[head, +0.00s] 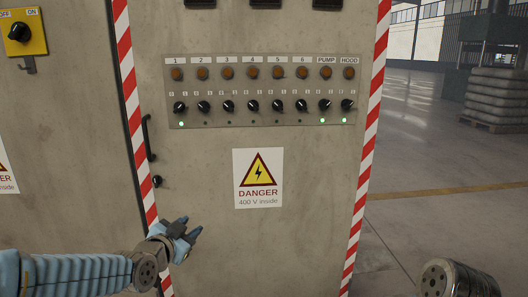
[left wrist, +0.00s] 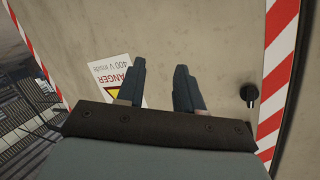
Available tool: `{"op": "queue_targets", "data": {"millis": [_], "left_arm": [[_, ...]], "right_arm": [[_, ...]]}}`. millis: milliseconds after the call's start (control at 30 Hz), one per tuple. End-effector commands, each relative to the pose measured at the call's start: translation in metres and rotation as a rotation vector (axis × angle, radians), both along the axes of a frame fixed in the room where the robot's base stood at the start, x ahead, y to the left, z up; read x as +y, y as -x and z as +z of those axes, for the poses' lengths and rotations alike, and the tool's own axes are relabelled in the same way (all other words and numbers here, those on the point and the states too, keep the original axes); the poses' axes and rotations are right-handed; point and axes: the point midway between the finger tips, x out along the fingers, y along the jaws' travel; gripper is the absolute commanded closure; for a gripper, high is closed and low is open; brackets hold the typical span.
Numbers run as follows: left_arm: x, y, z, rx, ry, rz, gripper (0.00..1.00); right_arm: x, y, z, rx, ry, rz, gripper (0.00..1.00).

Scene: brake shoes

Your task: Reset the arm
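My left gripper (head: 184,231) is in front of the lower left part of a beige electrical cabinet (head: 310,240), below and left of its danger sign. Its two fingers stand apart with nothing between them, as the left wrist view (left wrist: 162,85) also shows. My left arm comes in from the lower left. A rounded metal part of my right arm shows at the lower right of the head view; the right gripper is not visible.
The cabinet has a control panel (head: 264,92) with orange lamps and black knobs; three green lights are lit. A black door handle (head: 148,138) and a black knob (head: 157,181) are near the left edge. A yellow switch plate (head: 22,32) is at upper left. Open floor lies right.

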Motion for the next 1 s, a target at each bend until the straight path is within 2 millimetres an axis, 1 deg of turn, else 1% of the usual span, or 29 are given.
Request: {"op": "queue_targets", "data": {"millis": [33, 67, 100, 167, 200, 267, 300, 367, 400, 467, 500, 567, 600, 667, 700, 733, 767, 800, 1000], "left_arm": [[-0.007, 0.002, -0.047, 0.109, 0.043, 0.005, 0.64], [-0.01, 0.005, -0.073, 0.173, 0.074, 0.013, 0.64], [-0.015, 0.012, -0.108, 0.258, 0.113, 0.026, 0.64], [-0.021, 0.026, -0.159, 0.387, 0.174, 0.051, 0.64], [-0.025, 0.038, -0.192, 0.474, 0.215, 0.074, 0.64], [-0.032, 0.061, -0.239, 0.607, 0.273, 0.11, 0.64], [-0.037, 0.079, -0.268, 0.694, 0.311, 0.138, 0.64], [-0.043, 0.108, -0.306, 0.817, 0.364, 0.184, 0.64], [-0.047, 0.127, -0.328, 0.893, 0.395, 0.216, 0.64], [-0.053, 0.156, -0.357, 0.999, 0.437, 0.263, 0.64], [-0.057, 0.176, -0.373, 1.067, 0.463, 0.294, 0.64], [-0.063, 0.205, -0.393, 1.163, 0.497, 0.343, 0.64], [-0.066, 0.224, -0.405, 1.225, 0.518, 0.376, 0.64], [-0.072, 0.254, -0.42, 1.316, 0.547, 0.425, 0.64], [-0.076, 0.274, -0.429, 1.375, 0.565, 0.462, 0.64], [-0.079, 0.289, -0.435, 1.421, 0.576, 0.488, 0.64], [-0.079, 0.283, -0.409, 1.405, 0.577, 0.483, 0.64], [-0.079, 0.281, -0.393, 1.397, 0.575, 0.478, 0.64], [-0.081, 0.282, -0.339, 1.396, 0.569, 0.47, 0.64]], "right_arm": [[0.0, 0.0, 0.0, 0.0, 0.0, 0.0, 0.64], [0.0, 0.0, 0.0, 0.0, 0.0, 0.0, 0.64], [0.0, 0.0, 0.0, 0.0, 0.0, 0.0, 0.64], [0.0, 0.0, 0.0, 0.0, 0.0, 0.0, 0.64], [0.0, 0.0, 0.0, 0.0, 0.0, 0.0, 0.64], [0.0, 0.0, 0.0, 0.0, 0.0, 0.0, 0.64], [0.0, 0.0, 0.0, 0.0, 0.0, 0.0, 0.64], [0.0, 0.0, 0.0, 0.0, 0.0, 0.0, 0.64], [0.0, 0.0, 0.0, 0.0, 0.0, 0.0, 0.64], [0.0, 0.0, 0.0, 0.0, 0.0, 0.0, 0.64], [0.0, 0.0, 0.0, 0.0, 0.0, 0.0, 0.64], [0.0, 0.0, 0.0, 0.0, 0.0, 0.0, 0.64], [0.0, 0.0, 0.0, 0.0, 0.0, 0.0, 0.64], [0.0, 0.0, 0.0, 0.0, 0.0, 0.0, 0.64], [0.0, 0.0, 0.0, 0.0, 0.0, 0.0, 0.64], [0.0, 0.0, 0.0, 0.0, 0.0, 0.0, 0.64], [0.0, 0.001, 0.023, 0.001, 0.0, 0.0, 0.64], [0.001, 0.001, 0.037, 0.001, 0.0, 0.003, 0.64], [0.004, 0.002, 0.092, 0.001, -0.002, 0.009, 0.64]]}}
